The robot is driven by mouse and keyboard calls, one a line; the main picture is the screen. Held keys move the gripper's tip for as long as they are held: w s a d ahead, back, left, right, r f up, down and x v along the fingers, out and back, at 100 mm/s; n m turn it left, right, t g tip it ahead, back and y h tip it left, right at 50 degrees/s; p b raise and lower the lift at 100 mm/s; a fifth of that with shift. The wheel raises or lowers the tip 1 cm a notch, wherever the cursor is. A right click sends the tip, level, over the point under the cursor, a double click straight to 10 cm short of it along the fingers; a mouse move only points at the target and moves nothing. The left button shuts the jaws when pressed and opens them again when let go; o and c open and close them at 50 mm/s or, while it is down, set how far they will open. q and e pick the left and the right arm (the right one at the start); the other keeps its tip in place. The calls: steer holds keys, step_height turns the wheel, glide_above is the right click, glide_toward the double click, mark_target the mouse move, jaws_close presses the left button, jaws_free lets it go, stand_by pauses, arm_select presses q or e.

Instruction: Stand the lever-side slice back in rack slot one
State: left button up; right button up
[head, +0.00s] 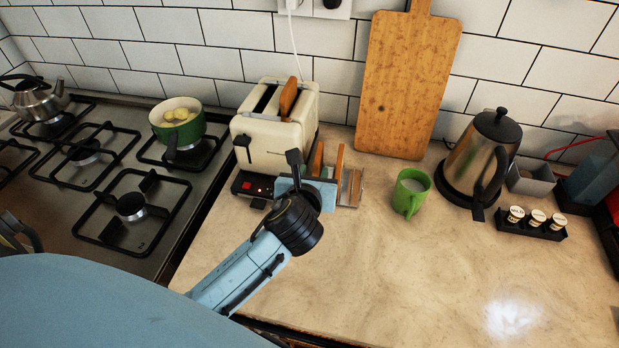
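The cream toaster (262,140) stands near the wall. A brown slice (288,98) sticks up from its right slot; its left slot (265,98) looks empty. The black lever (243,148) is on the toaster's front. The rack (356,189) is on the counter right of the toaster, partly hidden by my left gripper. Two slices stand upright at the rack, one on the left (318,160) and one on the right (339,161). My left gripper (308,172) is in front of the toaster, beside the left slice. Its fingertips are mostly hidden, so its grip is unclear. My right gripper is not in view.
A green mug (411,193) stands right of the rack. A cutting board (408,85) leans on the wall. A kettle (483,155) and a black holder with small cups (532,224) are farther right. The hob (115,175) with a green pot (178,130) is left. The front counter is clear.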

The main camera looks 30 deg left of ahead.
arm_select(q)
steer(key=shift+v, duration=2.4)
